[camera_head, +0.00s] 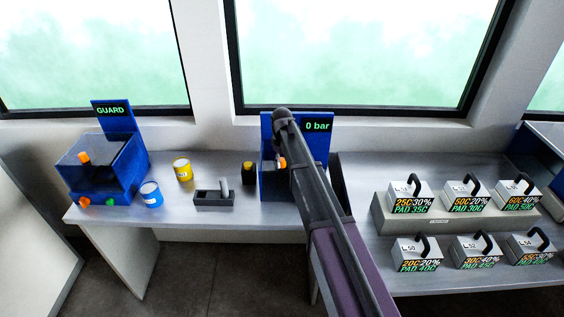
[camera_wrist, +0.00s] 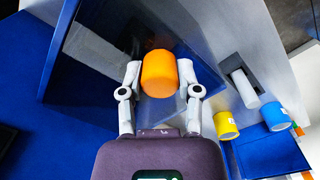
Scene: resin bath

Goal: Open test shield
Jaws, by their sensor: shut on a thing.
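The blue test station (camera_head: 323,148) with the "0 bar" display stands at the middle of the bench, largely hidden behind my arm in the head view. Its orange knob (camera_head: 283,162) shows beside my arm. In the wrist view the orange knob (camera_wrist: 159,66) stands between the two fingers of my gripper (camera_wrist: 159,78), which is shut on it. A dark, see-through shield panel (camera_wrist: 100,85) lies behind the knob, inside the blue housing (camera_wrist: 42,130). The shield's exact angle is hard to tell.
A blue guard box (camera_head: 125,165) stands at the left. Several labelled handled blocks (camera_head: 465,196) stand at the right.

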